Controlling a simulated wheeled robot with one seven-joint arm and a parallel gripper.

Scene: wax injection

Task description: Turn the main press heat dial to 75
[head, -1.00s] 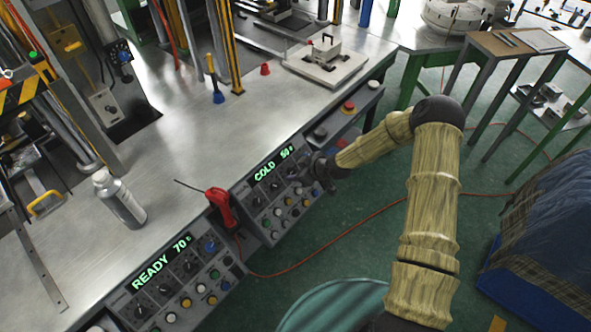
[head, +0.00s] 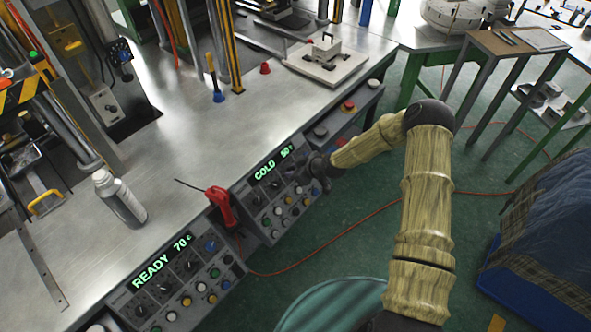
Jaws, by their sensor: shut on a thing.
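Two control panels are set along the front of the metal bench. The near-left panel (head: 150,292) has a green display reading "READY 70 c" (head: 163,262) above dark dials and coloured buttons. The farther panel (head: 268,226) has a display reading "COLD 50" (head: 273,165), with similar dials and buttons. My gripper (head: 313,181) is at the upper right end of the COLD panel, shut on a dial there. The dial is mostly hidden by the gripper, and its pointer cannot be read. I cannot tell from labels which panel is the main press.
A red-handled tool (head: 221,206) with a thin shaft rests between the panels. A grey bottle (head: 118,198) stands on the bench. A red button box (head: 348,107) is beyond the COLD panel. A teal round drum (head: 335,305) and blue cloth-covered item (head: 545,235) are on the floor side.

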